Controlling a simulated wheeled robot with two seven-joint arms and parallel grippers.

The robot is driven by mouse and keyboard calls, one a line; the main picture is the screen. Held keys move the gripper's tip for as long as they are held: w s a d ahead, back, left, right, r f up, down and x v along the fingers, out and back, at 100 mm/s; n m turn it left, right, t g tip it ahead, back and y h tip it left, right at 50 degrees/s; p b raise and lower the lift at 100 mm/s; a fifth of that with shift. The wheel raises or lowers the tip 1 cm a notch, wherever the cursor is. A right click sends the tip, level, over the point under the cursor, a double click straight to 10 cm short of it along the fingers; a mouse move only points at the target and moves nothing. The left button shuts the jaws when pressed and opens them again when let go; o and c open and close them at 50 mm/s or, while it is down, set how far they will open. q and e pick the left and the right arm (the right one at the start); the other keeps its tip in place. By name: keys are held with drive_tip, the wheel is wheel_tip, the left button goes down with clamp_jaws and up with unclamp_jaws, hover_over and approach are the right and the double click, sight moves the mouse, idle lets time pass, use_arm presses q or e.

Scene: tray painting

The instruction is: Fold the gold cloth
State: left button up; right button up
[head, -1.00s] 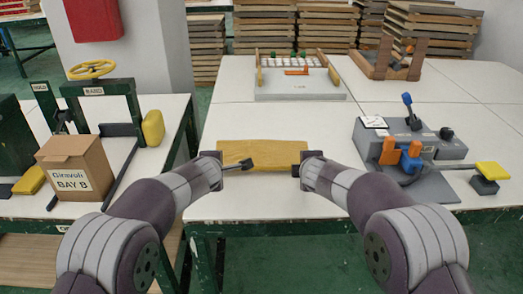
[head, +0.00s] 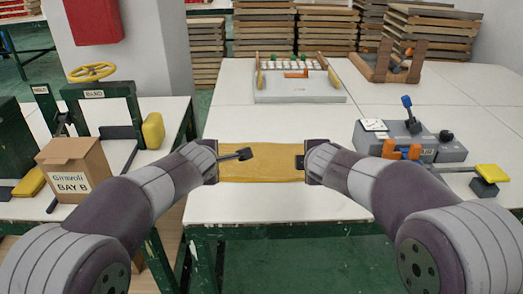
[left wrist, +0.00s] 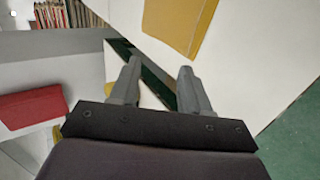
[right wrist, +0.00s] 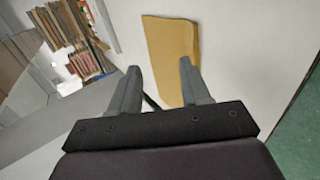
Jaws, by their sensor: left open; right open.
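The gold cloth (head: 262,168) lies on the white table near its front edge, as a wide strip between my two grippers. It also shows in the left wrist view (left wrist: 180,22) and the right wrist view (right wrist: 172,55). I cannot tell how many layers it has. My left gripper (head: 243,154) is over the cloth's left part, open and empty; its fingers (left wrist: 160,66) show spread in its wrist view. My right gripper (head: 299,162) is at the cloth's right end, open and empty, its fingers (right wrist: 159,66) also apart. Both wrists hide the cloth's ends in the head view.
A grey control box (head: 440,148) with levers and orange parts stands to the right. A grey fixture (head: 300,94) is at the back. A cardboard box (head: 75,168) and green frame (head: 105,95) stand on the left table. The table middle behind the cloth is clear.

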use_arm(q)
drive_tip(key=shift+s+r, duration=0.9)
drive_tip(key=shift+r, duration=0.2)
use_arm(e)
drive_tip(key=shift+s+r, duration=0.9)
drive_tip(key=shift+r, duration=0.2)
